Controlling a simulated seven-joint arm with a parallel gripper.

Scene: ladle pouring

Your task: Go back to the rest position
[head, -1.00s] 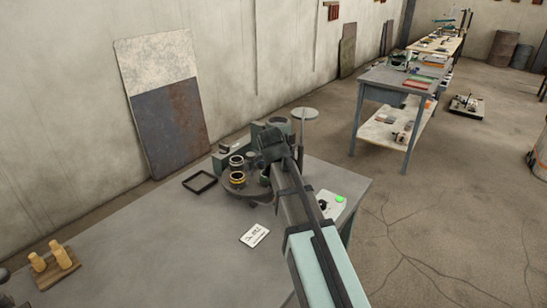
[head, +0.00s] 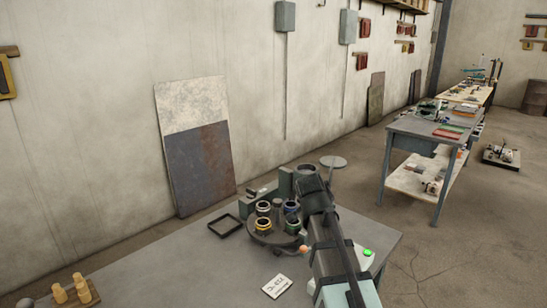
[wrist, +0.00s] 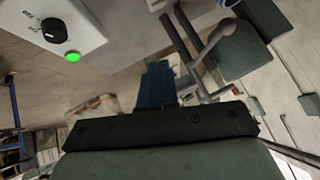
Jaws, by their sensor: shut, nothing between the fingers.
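My arm reaches in from the lower right of the head view, and its dark end (head: 311,185) is just right of a round dark platter (head: 262,238) on the grey bench. The fingertips are not clear there. In the wrist view my gripper (wrist: 160,72) shows as blue fingers close together, shut and empty. The platter carries several small ringed cups, among them a yellow-ringed cup (head: 263,224), a blue cup (head: 291,207) and a green cup (head: 293,227). My gripper is apart from the cups.
A control box with a lit green button (head: 368,252) is right of my arm; the box (wrist: 52,28) also shows in the wrist view. A card (head: 277,286) and black frame (head: 225,226) lie on the bench.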

